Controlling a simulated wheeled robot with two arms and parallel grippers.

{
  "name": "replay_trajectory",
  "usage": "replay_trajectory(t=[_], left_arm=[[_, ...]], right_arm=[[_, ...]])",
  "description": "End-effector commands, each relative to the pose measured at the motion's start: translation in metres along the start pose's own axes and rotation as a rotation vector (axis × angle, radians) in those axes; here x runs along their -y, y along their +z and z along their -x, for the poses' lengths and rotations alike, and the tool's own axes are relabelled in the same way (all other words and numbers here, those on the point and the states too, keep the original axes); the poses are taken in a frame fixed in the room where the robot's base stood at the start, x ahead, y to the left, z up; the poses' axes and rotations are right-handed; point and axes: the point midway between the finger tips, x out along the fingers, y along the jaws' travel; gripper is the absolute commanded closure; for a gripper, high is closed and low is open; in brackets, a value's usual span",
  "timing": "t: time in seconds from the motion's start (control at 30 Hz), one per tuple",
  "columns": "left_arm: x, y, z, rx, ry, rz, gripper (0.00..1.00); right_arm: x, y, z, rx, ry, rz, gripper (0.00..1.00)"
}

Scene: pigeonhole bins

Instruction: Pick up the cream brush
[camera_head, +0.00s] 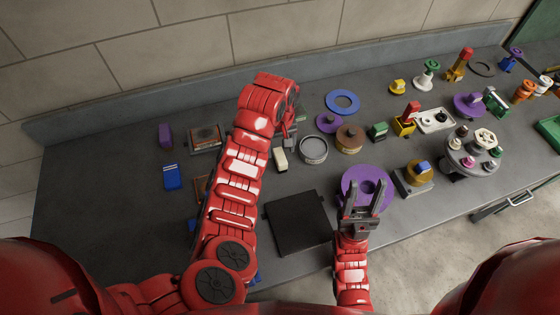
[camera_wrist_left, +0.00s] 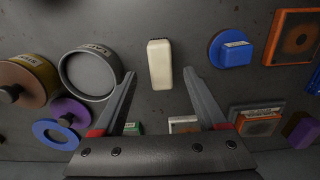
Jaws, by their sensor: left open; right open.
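The cream brush (camera_wrist_left: 159,62) shows as a pale rounded block lying on the grey counter in the left wrist view. It also shows in the head view (camera_head: 280,159), just right of my left arm. My left gripper (camera_wrist_left: 159,74) is open, with its fingertips on either side of the brush in the picture. I cannot tell how high the fingers are above it. In the head view the left gripper (camera_head: 288,137) is partly hidden by its own arm. My right gripper (camera_head: 365,196) is open and empty over a purple disc (camera_head: 377,173).
A round grey tin (camera_wrist_left: 88,75) lies close left of the brush in the wrist view. A blue round piece (camera_wrist_left: 229,48) is to its right. A black square plate (camera_head: 297,223) lies nearer me. Several coloured pieces crowd the counter's right side.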

Motion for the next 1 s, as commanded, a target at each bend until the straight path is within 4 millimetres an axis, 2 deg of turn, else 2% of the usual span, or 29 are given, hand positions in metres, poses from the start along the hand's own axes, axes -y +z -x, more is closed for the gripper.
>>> replay_trajectory(t=[0.27, 0.37, 0.5, 0.7, 0.9, 0.93, 1.0], left_arm=[[0.0, -0.001, -0.013, -0.002, 0.002, 0.001, 0.25], [0.001, 0.0, -0.024, -0.001, 0.002, 0.001, 0.25], [0.002, 0.002, -0.037, 0.002, -0.003, 0.001, 0.25], [0.001, 0.002, -0.059, 0.001, 0.0, 0.0, 0.25], [0.001, 0.001, -0.061, -0.002, 0.001, -0.001, 0.25], [0.001, 0.001, -0.061, -0.002, 0.001, 0.0, 0.27], [0.001, 0.001, -0.061, -0.002, 0.001, 0.0, 0.39]], right_arm=[[0.0, 0.001, 0.003, 0.0, 0.0, 0.0, 0.5], [0.0, 0.0, 0.001, 0.0, 0.0, 0.0, 0.5], [-0.001, -0.003, -0.017, 0.0, 0.0, 0.0, 0.5], [-0.001, -0.004, -0.021, 0.0, 0.0, 0.0, 0.5], [-0.001, -0.003, -0.02, 0.0, 0.0, 0.0, 0.5], [-0.001, -0.003, -0.02, 0.0, 0.0, 0.0, 0.5], [-0.001, -0.003, -0.02, 0.0, 0.0, 0.0, 0.5]])
